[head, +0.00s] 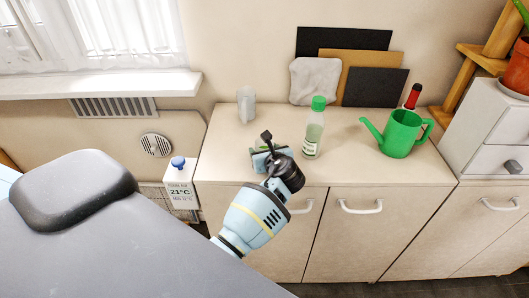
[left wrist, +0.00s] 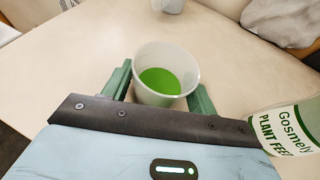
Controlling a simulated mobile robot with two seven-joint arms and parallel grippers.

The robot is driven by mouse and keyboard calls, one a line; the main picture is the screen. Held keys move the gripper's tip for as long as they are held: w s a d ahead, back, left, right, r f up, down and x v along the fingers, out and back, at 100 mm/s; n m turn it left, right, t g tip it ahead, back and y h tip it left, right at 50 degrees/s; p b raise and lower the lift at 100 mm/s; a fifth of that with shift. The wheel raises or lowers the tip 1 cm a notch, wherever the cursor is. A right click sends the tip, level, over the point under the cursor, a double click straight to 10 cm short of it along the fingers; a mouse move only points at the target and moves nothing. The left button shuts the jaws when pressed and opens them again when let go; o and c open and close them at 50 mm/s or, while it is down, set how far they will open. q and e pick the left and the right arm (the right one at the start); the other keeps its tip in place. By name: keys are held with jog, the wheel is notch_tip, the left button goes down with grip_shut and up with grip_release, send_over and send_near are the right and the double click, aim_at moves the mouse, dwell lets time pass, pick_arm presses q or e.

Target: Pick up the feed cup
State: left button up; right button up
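The feed cup (left wrist: 165,78) is a white, open-topped cup with bright green liquid inside, upright in the left wrist view. My left gripper (left wrist: 163,85) has its green fingers on either side of the cup, close to its wall. I cannot tell whether they press on it. In the head view, my left gripper (head: 265,152) reaches down over the front left of the cabinet top, and the cup is mostly or wholly hidden there. My right gripper is not in view.
A green-capped plant feed bottle (head: 314,128) stands close right of the left gripper; its label shows in the left wrist view (left wrist: 285,125). A pale jug (head: 246,106) stands behind. A green watering can (head: 402,134) is farther right. The cabinet front edge (head: 330,186) is near.

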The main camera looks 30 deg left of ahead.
aim_at(256, 143)
pick_arm(q)
jog(key=c, duration=0.7)
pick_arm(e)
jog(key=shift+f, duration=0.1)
pick_arm(q)
jog(key=shift+r, duration=0.15)
jog(key=shift+r, duration=1.45)
jog(key=s, duration=0.1)
jog(key=s+p, duration=0.1)
jog(key=s, duration=0.1)
jog(key=shift+a+r, duration=0.2)
jog(key=shift+r, duration=0.2)
jog(key=s+a+r, duration=0.1)
jog(key=s, duration=1.1)
jog(key=shift+s+a, duration=0.35)
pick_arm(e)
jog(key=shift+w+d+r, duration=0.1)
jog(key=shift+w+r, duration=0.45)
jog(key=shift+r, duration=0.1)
pick_arm(q)
jog(key=shift+s, duration=0.1)
